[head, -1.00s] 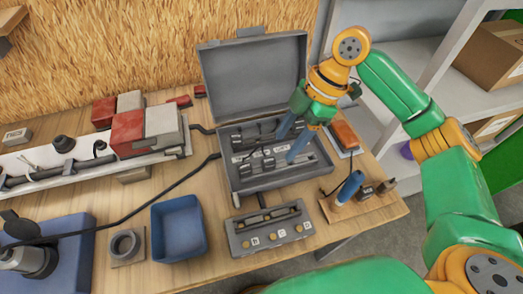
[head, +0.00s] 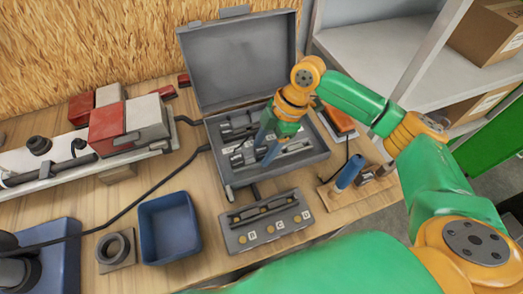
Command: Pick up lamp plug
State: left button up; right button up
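An open grey case (head: 322,150) stands on the bench with its lid up. Inside it lie several dark grey plug-like parts in two rows, one in the back row (head: 236,128) and one in the front row (head: 240,156). I cannot tell which of them is the lamp plug. My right gripper (head: 262,154) reaches down into the middle of the case, its two blue fingers apart beside the front-row parts. Whether a fingertip touches a part is unclear. The gripper hides some of the contents. My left gripper is not in view.
In front of the case is a grey panel (head: 240,242) with lettered buttons. A blue bin (head: 168,228) and a ring on a plate (head: 116,248) stand left of it. A blue-handled tool (head: 350,172) is at the right. A black cable (head: 150,190) crosses the bench.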

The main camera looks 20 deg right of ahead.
aim_at(256, 153)
jog(key=c, duration=0.7)
jog(key=shift+c, duration=0.2)
jog(key=shift+r, duration=0.1)
jog(key=shift+r, duration=0.25)
jog(key=r, duration=0.1)
jog(key=r+b, duration=0.1)
jog(key=r, duration=0.1)
jog(key=shift+s+a+r+b, duration=0.2)
jog(key=shift+s+b, duration=0.1)
jog(key=s+a+r, duration=0.6)
jog(key=s+r, duration=0.3)
jog(key=s, duration=0.2)
jog(key=shift+s+a+b, duration=0.25)
jog(key=shift+a+b, duration=0.05)
jog(key=shift+b, duration=0.1)
